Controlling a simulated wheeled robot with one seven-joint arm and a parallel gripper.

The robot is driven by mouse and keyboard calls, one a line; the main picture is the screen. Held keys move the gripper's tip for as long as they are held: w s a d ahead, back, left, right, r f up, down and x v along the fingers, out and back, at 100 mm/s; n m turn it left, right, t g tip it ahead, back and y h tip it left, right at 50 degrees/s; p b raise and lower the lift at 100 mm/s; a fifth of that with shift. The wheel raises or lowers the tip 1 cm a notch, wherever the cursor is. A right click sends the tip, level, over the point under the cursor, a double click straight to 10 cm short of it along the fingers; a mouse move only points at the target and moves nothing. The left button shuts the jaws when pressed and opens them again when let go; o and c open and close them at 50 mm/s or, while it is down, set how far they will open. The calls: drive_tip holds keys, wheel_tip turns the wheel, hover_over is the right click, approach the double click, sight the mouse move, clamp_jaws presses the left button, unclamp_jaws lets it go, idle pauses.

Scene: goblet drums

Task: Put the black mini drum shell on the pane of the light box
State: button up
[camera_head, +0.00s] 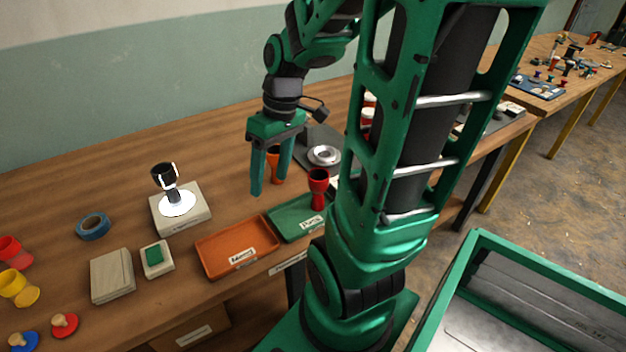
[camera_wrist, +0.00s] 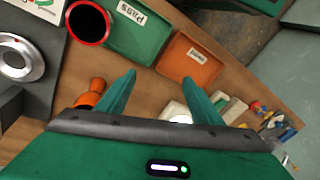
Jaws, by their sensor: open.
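The black mini drum shell (camera_head: 167,178) stands upright on the lit round pane (camera_head: 178,204) of the light box (camera_head: 181,221), at the left of the bench in the head view. My gripper (camera_head: 270,190) is open and empty, above the bench to the right of the light box and apart from the shell. Its two green fingers also show in the wrist view (camera_wrist: 158,95). There the light box (camera_wrist: 177,111) is partly hidden behind a finger, and I cannot make out the black shell.
An orange tray (camera_head: 237,247) and a green tray (camera_head: 298,219) lie near the front edge. A red goblet shell (camera_head: 318,186) stands at the green tray, and an orange one (camera_head: 274,163) stands behind my gripper. Blue tape (camera_head: 93,226) lies left of the light box.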

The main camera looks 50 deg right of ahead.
drive_tip(key=s+d+r+m+h, duration=0.2)
drive_tip(key=s+m, duration=0.5)
drive_tip(key=s, duration=0.4)
drive_tip(key=shift+d+r+g, duration=0.15)
drive_tip(key=shift+d+g, duration=0.2)
drive_tip(key=shift+g, duration=0.05)
